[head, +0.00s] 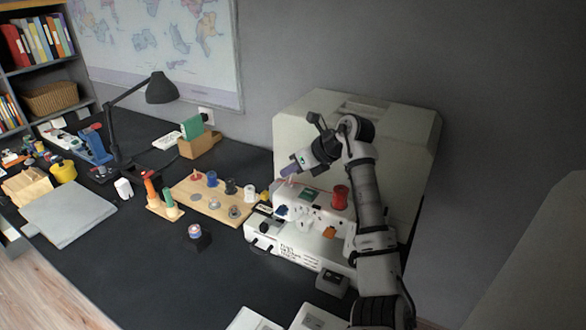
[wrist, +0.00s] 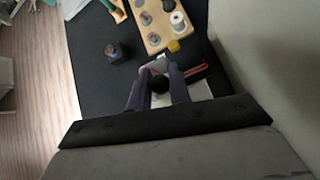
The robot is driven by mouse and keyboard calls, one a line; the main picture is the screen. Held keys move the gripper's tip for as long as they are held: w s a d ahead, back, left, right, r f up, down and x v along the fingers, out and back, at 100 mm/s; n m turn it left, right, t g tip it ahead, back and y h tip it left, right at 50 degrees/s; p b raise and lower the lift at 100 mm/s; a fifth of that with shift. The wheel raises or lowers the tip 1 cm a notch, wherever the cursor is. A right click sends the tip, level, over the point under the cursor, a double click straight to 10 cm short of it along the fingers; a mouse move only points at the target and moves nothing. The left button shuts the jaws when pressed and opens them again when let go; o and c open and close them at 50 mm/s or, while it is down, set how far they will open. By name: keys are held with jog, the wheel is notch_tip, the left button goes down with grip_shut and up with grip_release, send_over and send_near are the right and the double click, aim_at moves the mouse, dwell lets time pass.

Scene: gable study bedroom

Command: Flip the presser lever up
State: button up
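A white sewing machine (head: 297,250) stands on the dark desk, with a red thread spool (head: 340,196) on top. My gripper (head: 285,179) is over its left end in the head view. In the wrist view my gripper's two fingers (wrist: 158,66) come close together at their tips. A dark round part (wrist: 159,84) shows between the fingers; I cannot tell what it is. Part of the white machine (wrist: 199,91) shows beside the right finger. I cannot make out the presser lever, and I cannot tell whether the fingers touch anything.
A wooden spool board (head: 214,203) lies left of the machine. A small dark holder (head: 199,240) stands in front of the board. A large pale case (head: 405,130) stands behind the machine, close to my arm. A desk lamp (head: 160,89) is farther left. The front desk surface is mostly clear.

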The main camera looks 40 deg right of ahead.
grip_shut()
jog(key=shift+f+b, duration=0.1)
jog(key=shift+b, duration=0.35)
jog(key=shift+s+a+f+h+b, duration=0.15)
jog(key=shift+h+b, duration=0.25)
jog(key=shift+b, duration=0.65)
jog(key=n+h+b, duration=0.1)
jog(key=b, duration=0.2)
jog(key=a+t+h+b, duration=0.1)
jog(key=b, duration=0.3)
jog(key=shift+s+n, duration=0.2)
jog(key=shift+n, duration=0.2)
jog(key=n+t+h+b, duration=0.1)
jog(key=b, duration=0.3)
jog(key=a+n+t+h+b, duration=0.1)
jog(key=b, duration=0.3)
jog(key=shift+s+a+h+b, duration=0.3)
jog(key=shift+h, duration=0.1)
jog(key=b, duration=0.2)
jog(key=n+t+h+b, duration=0.1)
jog(key=b, duration=0.1)
jog(key=shift+s+a+r, duration=0.15)
jog(key=shift+a+r, duration=0.25)
jog(key=shift+b, duration=0.3)
jog(key=shift+r, duration=0.1)
